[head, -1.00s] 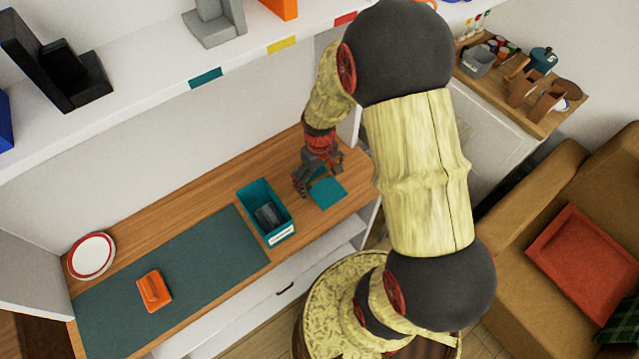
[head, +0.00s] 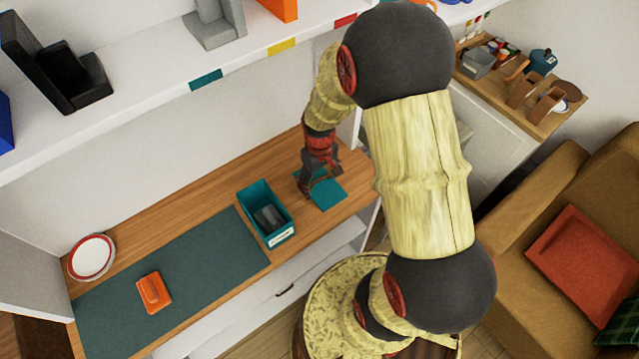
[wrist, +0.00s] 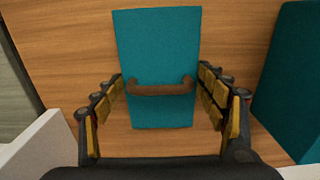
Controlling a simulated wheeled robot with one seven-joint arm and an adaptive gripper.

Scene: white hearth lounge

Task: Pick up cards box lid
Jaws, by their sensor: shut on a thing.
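The cards box lid (head: 328,195) is a flat teal panel lying on the wooden desk, just right of the open teal cards box (head: 283,232). In the wrist view the lid (wrist: 157,45) has a brown bar handle (wrist: 160,89) across its middle. My gripper (head: 308,186) is at the lid's left side in the head view. In the wrist view my gripper's fingers (wrist: 161,86) are at the two ends of the handle, shut on it. The lid appears to rest on the desk. My arm and gripper hide part of it in the head view.
The box holds dark grey things. A dark green mat (head: 190,275) with an orange object (head: 154,293) and a red-rimmed plate (head: 91,257) are to the left. A white shelf (head: 150,100) overhangs behind. The box wall (wrist: 290,80) is close beside the fingers in the wrist view.

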